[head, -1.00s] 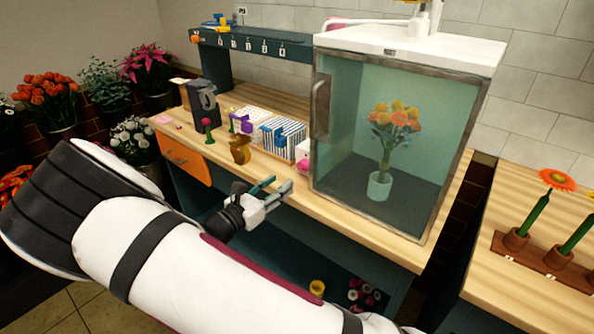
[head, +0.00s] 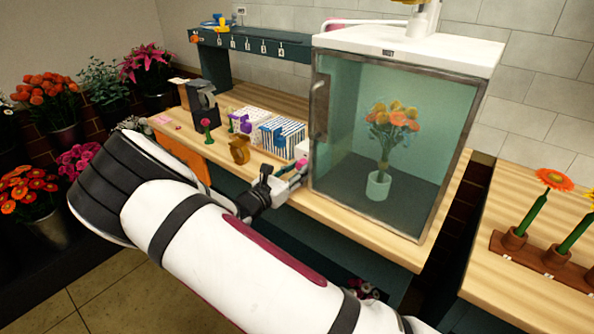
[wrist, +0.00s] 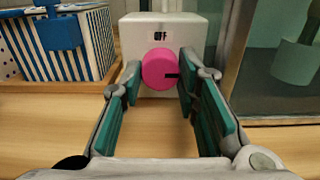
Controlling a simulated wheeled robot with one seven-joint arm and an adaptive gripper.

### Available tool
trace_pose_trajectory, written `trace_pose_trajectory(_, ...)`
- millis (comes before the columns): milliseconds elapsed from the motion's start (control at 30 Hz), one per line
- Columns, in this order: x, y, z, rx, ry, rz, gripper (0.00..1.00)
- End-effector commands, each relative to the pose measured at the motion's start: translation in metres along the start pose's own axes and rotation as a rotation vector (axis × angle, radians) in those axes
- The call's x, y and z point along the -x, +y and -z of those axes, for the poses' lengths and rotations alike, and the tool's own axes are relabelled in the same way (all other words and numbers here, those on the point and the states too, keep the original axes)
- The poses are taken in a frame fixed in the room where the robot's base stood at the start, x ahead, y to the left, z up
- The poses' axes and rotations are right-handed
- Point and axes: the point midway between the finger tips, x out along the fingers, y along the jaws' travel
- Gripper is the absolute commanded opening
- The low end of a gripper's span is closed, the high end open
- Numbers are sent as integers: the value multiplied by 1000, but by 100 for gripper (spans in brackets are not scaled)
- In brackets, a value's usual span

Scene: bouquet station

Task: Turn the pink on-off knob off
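The pink knob (wrist: 157,69) is on the front of a small white box (wrist: 190,32) in the wrist view. A label reading OFF (wrist: 160,36) is above it. A dark mark on the knob points right, not up at the label. My gripper (wrist: 157,82) is open, with one teal-padded finger on each side of the knob. Small gaps seem to show between pads and knob; I cannot tell whether either touches. In the head view the knob (head: 301,165) is small and partly hidden by my gripper (head: 293,184).
A glass-fronted cabinet (head: 333,100) with a bouquet inside stands just right of the white box. A blue-striped box (wrist: 85,40) is close on the left. A brown tape dispenser (head: 239,150) is farther left on the wooden counter (head: 375,230).

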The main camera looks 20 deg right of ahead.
Motion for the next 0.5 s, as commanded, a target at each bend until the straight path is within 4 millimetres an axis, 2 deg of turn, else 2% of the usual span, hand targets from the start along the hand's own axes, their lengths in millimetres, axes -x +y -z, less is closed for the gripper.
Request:
trace_pose_trajectory(33,0,0,0,0,0,1,9)
trace_pose_trajectory(67,0,0,0,0,0,1,3)
trace_pose_trajectory(100,0,0,0,0,0,1,2)
trace_pose_trajectory(500,0,-1,0,68,0,2,2)
